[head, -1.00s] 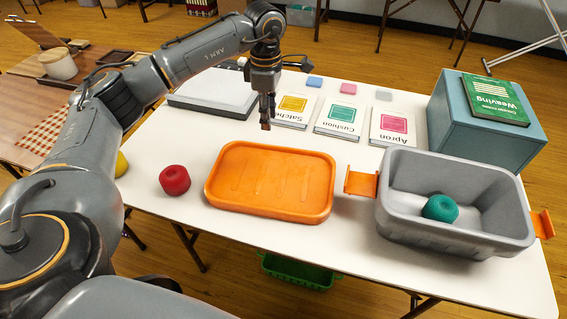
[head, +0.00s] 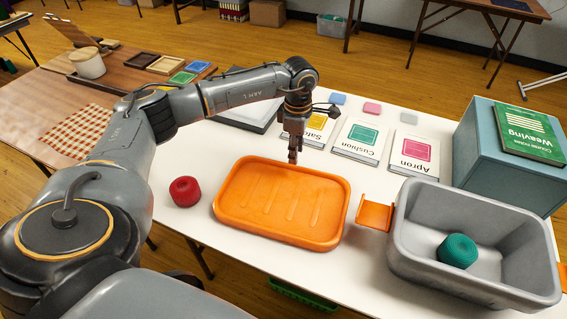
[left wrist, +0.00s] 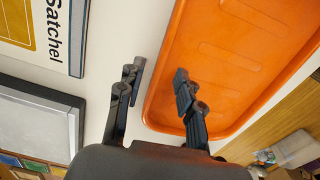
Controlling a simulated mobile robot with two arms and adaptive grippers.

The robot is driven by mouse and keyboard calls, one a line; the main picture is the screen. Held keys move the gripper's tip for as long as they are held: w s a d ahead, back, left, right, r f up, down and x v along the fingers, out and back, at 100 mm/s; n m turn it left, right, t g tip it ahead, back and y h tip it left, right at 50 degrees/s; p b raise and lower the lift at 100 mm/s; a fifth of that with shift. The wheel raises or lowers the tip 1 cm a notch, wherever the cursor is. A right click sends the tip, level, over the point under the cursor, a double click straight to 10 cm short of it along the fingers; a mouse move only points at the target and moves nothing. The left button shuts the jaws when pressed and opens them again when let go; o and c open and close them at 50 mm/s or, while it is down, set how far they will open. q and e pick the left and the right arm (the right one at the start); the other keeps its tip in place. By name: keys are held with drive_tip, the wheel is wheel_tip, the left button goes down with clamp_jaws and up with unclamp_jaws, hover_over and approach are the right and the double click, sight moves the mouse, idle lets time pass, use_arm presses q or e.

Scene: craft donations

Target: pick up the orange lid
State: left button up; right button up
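The orange lid (head: 283,203) lies flat on the white table, with a raised rim and several ridges. It also shows in the left wrist view (left wrist: 235,60). My left gripper (head: 293,160) points down at the lid's far edge. My right gripper is in neither view.
A grey bin (head: 477,249) with orange handles holds a teal yarn ball (head: 457,251), right of the lid. A red yarn ball (head: 185,191) sits to the left. Pattern booklets (head: 363,135) and a blue-grey box (head: 500,155) stand behind. White table shows in front of the lid.

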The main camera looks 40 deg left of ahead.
use_arm(q)
drive_tip(key=f, duration=0.4)
drive_tip(key=shift+s+d+f+p, duration=0.1)
drive_tip(key=shift+s+f+p, duration=0.1)
drive_tip(key=shift+f+p, duration=0.15)
drive_tip(key=shift+r, duration=0.1)
clamp_jaws()
